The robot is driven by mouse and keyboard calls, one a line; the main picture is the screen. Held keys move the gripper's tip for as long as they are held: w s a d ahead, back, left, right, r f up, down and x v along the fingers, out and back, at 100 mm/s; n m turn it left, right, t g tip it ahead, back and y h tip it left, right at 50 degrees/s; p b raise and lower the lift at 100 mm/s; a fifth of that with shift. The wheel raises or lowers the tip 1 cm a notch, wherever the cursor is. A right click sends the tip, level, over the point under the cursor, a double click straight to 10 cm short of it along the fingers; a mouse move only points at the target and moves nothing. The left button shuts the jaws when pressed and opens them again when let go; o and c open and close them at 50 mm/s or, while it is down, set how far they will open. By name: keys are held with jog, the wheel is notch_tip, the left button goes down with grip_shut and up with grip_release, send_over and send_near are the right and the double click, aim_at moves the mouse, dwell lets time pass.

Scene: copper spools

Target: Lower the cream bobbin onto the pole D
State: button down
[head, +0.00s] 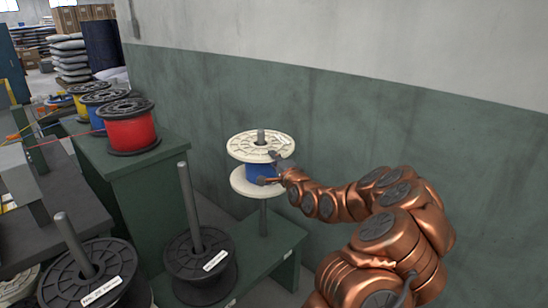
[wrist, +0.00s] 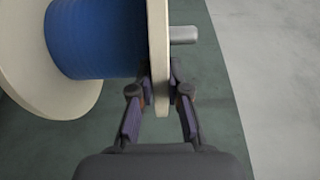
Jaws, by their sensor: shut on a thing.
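The cream bobbin (head: 248,142) has two cream flanges and blue winding between them; it also shows, sideways, in the wrist view (wrist: 157,40). It sits around a grey pole (head: 263,217), high above the green bench and roughly level. The pole's tip stands out above the top flange and its lower part is bare. The tip also shows in the wrist view (wrist: 183,34). I see no letter D on this pole. My gripper (head: 272,168) comes from the right and is shut on the top flange's rim, one finger on each side in the wrist view (wrist: 159,88).
Two black spools (head: 201,265) (head: 90,278) with grey poles through them stand at the front left. Red (head: 130,128), blue and yellow spools stand on a green cabinet (head: 150,180) at left. The wall (head: 330,120) is close behind the pole.

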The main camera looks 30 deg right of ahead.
notch_tip(320, 180, down, 28)
jog(key=b, duration=1.4)
jog(key=shift+f, duration=0.25)
dwell(1.6)
jog(key=shift+s+f+b, duration=0.15)
jog(key=shift+f+b, duration=0.3)
jog(key=shift+b, duration=0.05)
dwell(0.5)
jog(key=c, duration=1.2)
grip_release()
jog(key=shift+c, duration=0.2)
jog(key=shift+o, duration=0.9)
jog(key=shift+f, duration=0.15)
jog(key=s+a, duration=0.2)
jog(key=s, duration=0.9)
jog(key=shift+s, duration=0.4)
